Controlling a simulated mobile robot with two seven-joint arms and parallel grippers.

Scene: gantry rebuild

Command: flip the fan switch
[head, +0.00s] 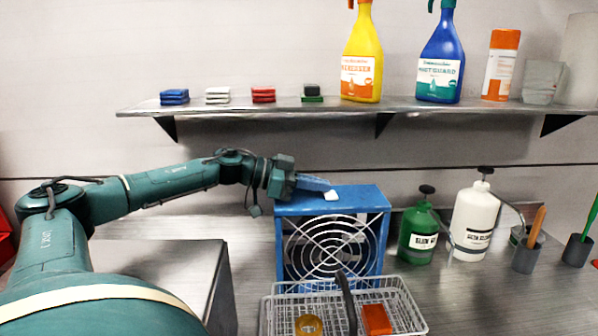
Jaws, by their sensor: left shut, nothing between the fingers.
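A blue box fan (379,232) with a white round grille stands on the grey counter, right of the picture's middle. A small white switch (331,195) shows on its top face. My left gripper (328,187) reaches in from the left, just above the fan's top. Its blue fingers are shut and empty, with the tips beside the switch. I cannot tell whether they touch it, or which way the switch is set. My right gripper is not in view.
A wire basket (411,310) with a yellow ring and an orange block stands before the fan. A metal shelf (240,107) with bottles and folded cloths runs above.

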